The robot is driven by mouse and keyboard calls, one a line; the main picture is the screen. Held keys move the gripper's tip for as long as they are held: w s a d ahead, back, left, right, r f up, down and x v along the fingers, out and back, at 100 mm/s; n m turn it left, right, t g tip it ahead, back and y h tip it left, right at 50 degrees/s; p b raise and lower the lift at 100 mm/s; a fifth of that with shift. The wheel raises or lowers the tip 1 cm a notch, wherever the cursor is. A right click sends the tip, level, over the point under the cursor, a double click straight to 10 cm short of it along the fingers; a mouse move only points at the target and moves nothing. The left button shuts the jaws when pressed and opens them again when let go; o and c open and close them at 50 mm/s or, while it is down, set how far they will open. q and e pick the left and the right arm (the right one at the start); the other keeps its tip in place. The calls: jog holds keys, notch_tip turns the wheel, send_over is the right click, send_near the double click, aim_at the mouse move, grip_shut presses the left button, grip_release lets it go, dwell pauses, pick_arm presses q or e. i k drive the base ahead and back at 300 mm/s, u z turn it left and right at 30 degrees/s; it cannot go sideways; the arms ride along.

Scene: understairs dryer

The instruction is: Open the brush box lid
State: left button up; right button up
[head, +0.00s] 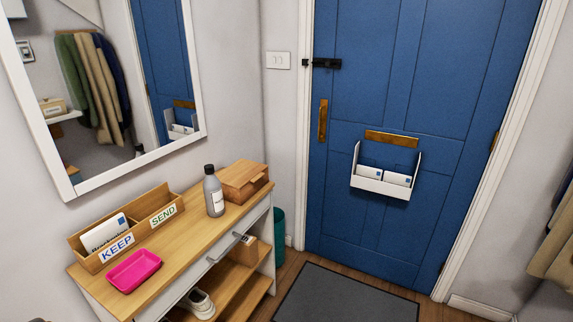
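A wooden box (243,181), which I take to be the brush box, sits at the far right end of the wooden console top, near the wall corner. Its flat wooden lid (241,173) lies over the top and looks shut, with a dark gap or shadow line under its front edge. The inside of the box is hidden. Neither of my grippers is in view.
A grey bottle (213,192) stands just left of the box. The console (190,238) also bears a KEEP/SEND letter rack (128,230) and a pink tray (134,271). A mirror hangs above. Floor is clear around the dark mat (345,296) before the blue door (400,110).

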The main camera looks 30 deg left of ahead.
aim_at(242, 171)
jog(key=i, duration=2.4)
jog(key=z, duration=1.15)
jog(key=i, duration=0.55)
jog(key=u, duration=2.95)
